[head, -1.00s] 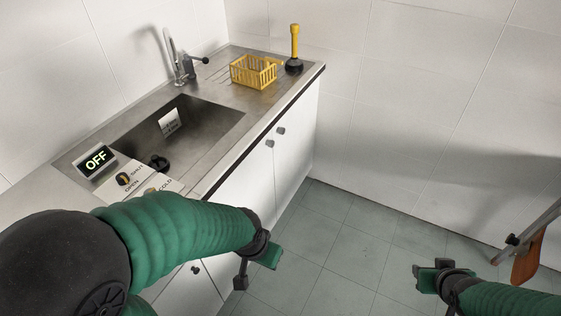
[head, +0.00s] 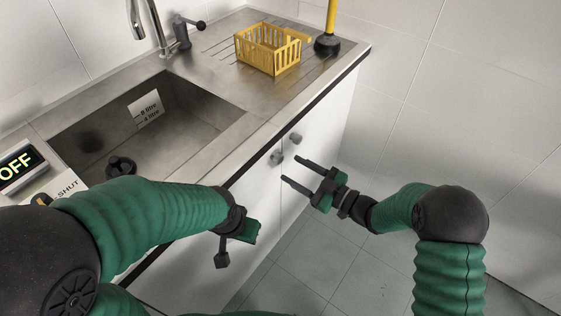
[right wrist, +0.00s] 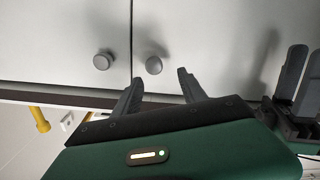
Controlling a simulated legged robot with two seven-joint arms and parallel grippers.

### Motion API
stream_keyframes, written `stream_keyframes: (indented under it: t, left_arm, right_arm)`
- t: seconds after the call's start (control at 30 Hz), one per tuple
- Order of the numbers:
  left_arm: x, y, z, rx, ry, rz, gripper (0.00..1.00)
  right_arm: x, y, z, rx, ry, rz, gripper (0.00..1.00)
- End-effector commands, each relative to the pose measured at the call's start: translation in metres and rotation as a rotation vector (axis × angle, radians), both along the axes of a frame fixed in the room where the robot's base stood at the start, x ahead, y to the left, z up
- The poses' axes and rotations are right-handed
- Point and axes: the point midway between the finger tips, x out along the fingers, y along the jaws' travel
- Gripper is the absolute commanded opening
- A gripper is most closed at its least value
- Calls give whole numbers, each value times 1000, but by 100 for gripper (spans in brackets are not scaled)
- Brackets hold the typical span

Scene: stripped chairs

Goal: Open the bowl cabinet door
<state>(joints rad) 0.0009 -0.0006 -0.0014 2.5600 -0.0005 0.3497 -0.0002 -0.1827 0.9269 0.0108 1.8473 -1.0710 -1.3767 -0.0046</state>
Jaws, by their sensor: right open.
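White cabinet doors stand under the sink counter. The nearer door (head: 258,205) and the farther door (head: 318,130) meet at a vertical seam. Each has a grey round knob by the seam: the nearer door's knob (head: 276,158) and the farther door's knob (head: 295,138). Both doors look shut. My right gripper (head: 291,170) is open and empty, its two fingers pointing at the knobs. In the right wrist view, one knob (right wrist: 153,65) lies just beyond and between the open fingertips (right wrist: 160,77), apparently untouched. My left gripper (head: 238,238) hangs by the cabinet front; its fingers are unclear.
The counter holds a sink basin (head: 150,115), a tap (head: 150,25), a yellow basket (head: 268,48) and a plunger (head: 327,42). The counter edge overhangs the doors. A white wall (head: 480,110) closes the far side. The tiled floor (head: 310,265) before the cabinet is clear.

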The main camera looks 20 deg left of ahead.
Motion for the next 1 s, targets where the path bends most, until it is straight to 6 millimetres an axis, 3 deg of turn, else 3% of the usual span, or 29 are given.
stream_keyframes:
  t: [0.1, 0.33, 0.63, 1.0]
  left_arm:
    - [0, -1, -6, 0, 0, -4, 36]
    - [0, 0, -10, 0, 1, 1, 36]
    - [0, 0, -10, 0, 1, -1, 36]
    - [0, -1, -9, -1, 1, -2, 36]
  right_arm:
    - [12, 21, -4, 6, 1, -1, 49]
    - [24, 51, -2, 8, 3, -4, 49]
    - [25, 57, -2, 6, 4, -5, 49]
    - [25, 54, -1, 8, 4, -5, 1]
